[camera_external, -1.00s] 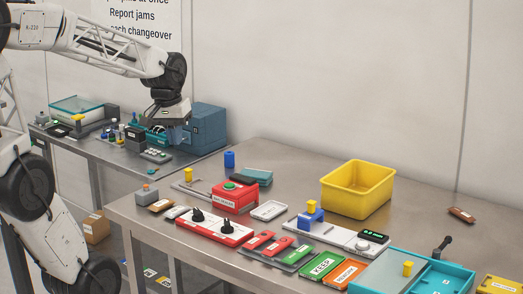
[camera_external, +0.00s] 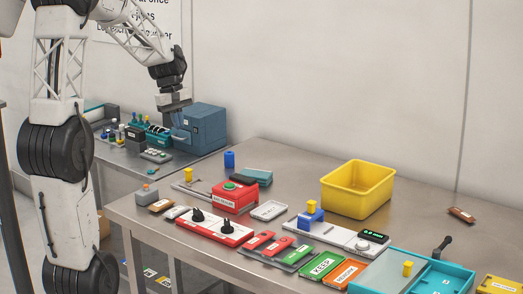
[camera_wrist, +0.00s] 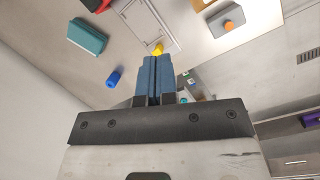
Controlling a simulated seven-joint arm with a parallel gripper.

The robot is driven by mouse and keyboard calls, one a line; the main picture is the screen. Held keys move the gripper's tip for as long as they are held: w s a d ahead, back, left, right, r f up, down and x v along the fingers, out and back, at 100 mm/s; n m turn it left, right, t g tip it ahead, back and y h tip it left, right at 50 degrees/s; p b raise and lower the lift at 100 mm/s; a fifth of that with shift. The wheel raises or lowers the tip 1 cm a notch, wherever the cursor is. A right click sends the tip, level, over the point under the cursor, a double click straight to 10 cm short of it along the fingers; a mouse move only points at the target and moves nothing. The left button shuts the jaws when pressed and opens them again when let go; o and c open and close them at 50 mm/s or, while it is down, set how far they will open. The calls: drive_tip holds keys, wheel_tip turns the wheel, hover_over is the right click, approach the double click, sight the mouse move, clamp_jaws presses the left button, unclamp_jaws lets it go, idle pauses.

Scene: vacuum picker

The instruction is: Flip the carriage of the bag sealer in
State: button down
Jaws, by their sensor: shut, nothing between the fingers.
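A long white unit on the steel table, with a dial and a lit green display at its right end, appears to be the bag sealer (camera_external: 345,235). A blue block with a yellow knob, apparently its carriage (camera_external: 310,217), sits near its left end. My gripper (camera_external: 179,121) is far to the left, raised in front of a blue cabinet on the back bench. In the wrist view its blue fingers (camera_wrist: 155,60) are together with nothing between them. The wrist view does not clearly show the sealer.
A red box with a green button (camera_external: 235,195), a red power strip (camera_external: 213,228) and a yellow-topped knob (camera_external: 187,174) are on the table's left half. A yellow bin (camera_external: 357,190) stands behind the sealer. The blue cabinet (camera_external: 205,128) is close to my gripper.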

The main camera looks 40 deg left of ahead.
drive_tip(key=w+a+f+n, duration=0.2)
drive_tip(key=w+a+f, duration=0.1)
drive_tip(key=a, duration=0.4)
drive_tip(key=w+a+f+n+h, duration=0.1)
drive_tip(key=w+a+f+n, duration=0.2)
drive_tip(key=a+f, duration=0.2)
drive_tip(key=shift+w+a+h, duration=0.3)
drive_tip(key=shift+w+a, duration=0.05)
drive_tip(key=shift+a, duration=0.9)
drive_tip(key=x, duration=0.9)
drive_tip(key=shift+d+f, duration=0.15)
drive_tip(key=shift+f, duration=0.15)
drive_tip(key=shift+d+f, duration=0.15)
drive_tip(key=shift+d, duration=1.9)
hover_over(199, 186)
drive_tip(key=a, duration=0.2)
drive_tip(key=shift+a, duration=0.15)
drive_tip(key=shift+f, duration=0.1)
